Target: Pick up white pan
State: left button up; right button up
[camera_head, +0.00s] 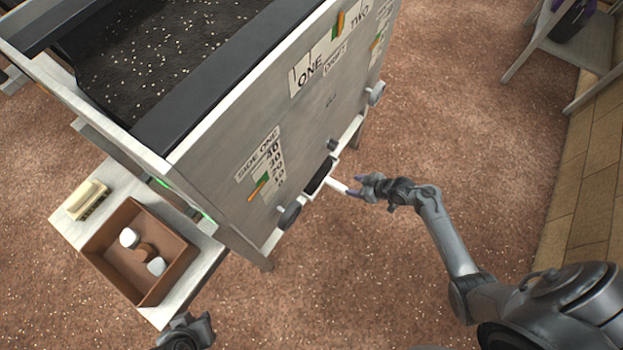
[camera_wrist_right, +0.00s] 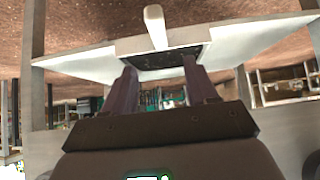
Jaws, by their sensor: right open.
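The white pan (camera_head: 318,177) sits in a slot low on the front of the large grey cabinet. It has a dark inside, and its white handle (camera_head: 341,188) sticks out toward the right. In the right wrist view the handle (camera_wrist_right: 155,27) and dark inside of the pan (camera_wrist_right: 165,61) show beyond my fingers. My right gripper (camera_head: 359,187) is open at the handle's outer end. I cannot tell whether a finger touches it. In the right wrist view no part of the pan lies between my fingers (camera_wrist_right: 163,82). My left gripper (camera_head: 187,332) is at the bottom edge, its jaws unclear.
The grey cabinet (camera_head: 225,165) has knobs (camera_head: 288,215), signs and a black bin on top. A side shelf holds a brown box (camera_head: 168,283) with small white and brown pieces and a cream block (camera_head: 87,199). Speckled floor (camera_head: 470,120) is clear right of the cabinet.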

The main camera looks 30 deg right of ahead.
aim_at(336, 184)
jog(key=b+x, duration=0.1)
jog(key=x, duration=0.1)
jog(key=b+x, duration=0.1)
jog(key=x, duration=0.1)
jog(key=b+x, duration=0.2)
jog(key=x, duration=0.1)
jog(key=shift+s+d+f, duration=0.25)
jog(key=shift+d+f, duration=0.05)
jog(key=shift+b+x, duration=0.75)
jog(key=b+x, duration=0.2)
jog(key=x, duration=0.1)
jog(key=shift+a+b, duration=0.3)
jog(key=shift+w+a+f, duration=0.15)
jog(key=shift+w, duration=0.25)
pick_arm(q)
notch_tip(336, 184, down, 10)
jog(key=shift+r, duration=0.25)
